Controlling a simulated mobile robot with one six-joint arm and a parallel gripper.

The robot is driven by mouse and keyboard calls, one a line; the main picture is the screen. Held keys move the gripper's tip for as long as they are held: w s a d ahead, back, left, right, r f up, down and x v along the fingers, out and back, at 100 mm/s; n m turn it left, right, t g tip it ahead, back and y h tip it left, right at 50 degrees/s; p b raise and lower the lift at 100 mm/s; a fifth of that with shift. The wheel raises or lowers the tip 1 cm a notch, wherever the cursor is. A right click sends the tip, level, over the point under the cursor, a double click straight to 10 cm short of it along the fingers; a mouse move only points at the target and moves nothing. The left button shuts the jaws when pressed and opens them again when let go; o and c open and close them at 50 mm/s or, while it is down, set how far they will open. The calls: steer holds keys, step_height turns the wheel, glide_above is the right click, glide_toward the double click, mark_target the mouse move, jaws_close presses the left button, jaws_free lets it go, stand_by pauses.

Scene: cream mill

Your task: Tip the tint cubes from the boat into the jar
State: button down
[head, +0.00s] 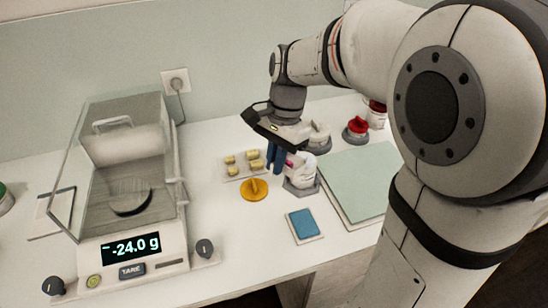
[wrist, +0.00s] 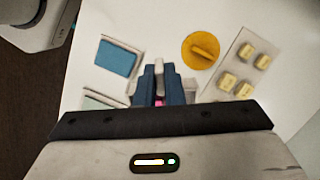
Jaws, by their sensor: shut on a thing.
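My gripper (head: 275,158) is shut, its blue fingers pointing down beside a white jar (head: 302,172). In the wrist view the fingers (wrist: 161,88) close on a small pale grey piece (wrist: 160,66), which seems to be part of the boat; most of it is hidden. A yellow lid (head: 254,189) lies left of the jar.
A balance (head: 130,245) reading -24.0 g stands at left, its pan (head: 130,202) bare. A tray of yellow blocks (head: 232,172) lies behind the lid. A blue pad (head: 304,224) and green mat (head: 360,180) lie at right. A red-knobbed lid (head: 356,130) and pots stand behind.

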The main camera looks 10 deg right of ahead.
steer(key=shift+w+d+r+g+y+p, duration=0.4)
steer(key=shift+r+g+y+p, duration=0.15)
steer(key=shift+y+p, duration=0.1)
steer(key=shift+w+d+r+g+y+p, duration=0.25)
steer(key=shift+d+r+g+y+p, duration=0.1)
steer(key=shift+r+g+y+p, duration=0.25)
steer(key=shift+w+d+r+g+y+p, duration=0.25)
steer(key=shift+y+p, duration=0.2)
steer(key=shift+p, duration=0.35)
steer(key=shift+w+d+r+g+y+p, duration=0.45)
steer(key=shift+w+d+g+y+p, duration=0.3)
steer(key=shift+p, duration=1.1)
steer(key=shift+w+d+r+g+y+p, duration=0.15)
steer(key=shift+w+d+g+y+p, duration=0.25)
steer(key=shift+p, duration=0.35)
steer(key=shift+w+d+r+g+y+p, duration=0.1)
steer(key=shift+d+r+g+y+p, duration=0.1)
steer(key=shift+g+y+p, duration=0.4)
steer(key=shift+d+t, duration=0.1)
steer(key=shift+t, duration=0.15)
steer(key=shift+p, duration=0.3)
step_height(320, 180, up, 3)
steer(key=p, duration=0.3)
